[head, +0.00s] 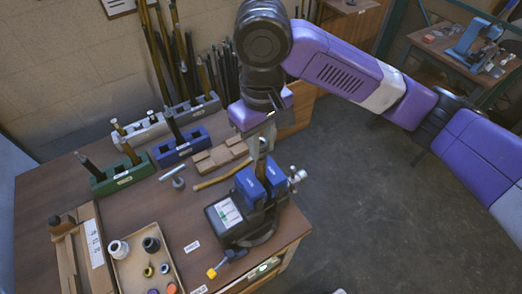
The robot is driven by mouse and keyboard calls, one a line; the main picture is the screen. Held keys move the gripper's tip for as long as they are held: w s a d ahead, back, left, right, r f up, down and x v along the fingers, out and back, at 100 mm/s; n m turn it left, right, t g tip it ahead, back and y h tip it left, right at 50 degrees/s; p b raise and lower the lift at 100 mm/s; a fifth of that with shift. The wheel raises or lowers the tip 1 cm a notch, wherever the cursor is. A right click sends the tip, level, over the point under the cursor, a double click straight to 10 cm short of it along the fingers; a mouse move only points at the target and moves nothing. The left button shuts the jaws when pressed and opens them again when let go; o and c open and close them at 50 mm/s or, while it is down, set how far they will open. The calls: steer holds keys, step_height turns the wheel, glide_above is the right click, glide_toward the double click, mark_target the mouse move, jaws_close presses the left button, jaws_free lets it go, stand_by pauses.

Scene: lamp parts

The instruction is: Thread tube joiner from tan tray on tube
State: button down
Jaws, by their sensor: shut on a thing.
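My gripper (263,139) points down over the blue-jawed vise (249,186). It is shut on a small brownish piece, apparently the tube joiner, mostly hidden between the fingers. A brown tube (261,165) stands upright between the vise jaws, directly below the fingers. The joiner and the tube top are close together or touching; I cannot tell whether the joiner is around the tube or turned onto it.
Green (122,179), blue (181,150) and white (141,132) racks with rods stand at the back left. A wooden-handled tool (221,176) lies left of the vise. Open floor is to the right.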

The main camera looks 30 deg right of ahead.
steer(key=m, duration=0.5)
steer(key=shift+m, duration=0.8)
steer(key=m, duration=0.4)
steer(key=shift+a+m, duration=0.1)
steer(key=shift+m, duration=0.3)
steer(key=shift+w+m, duration=0.1)
steer(key=shift+m, duration=1)
steer(key=m, duration=0.6)
steer(key=shift+m, duration=0.4)
steer(key=shift+w, duration=0.1)
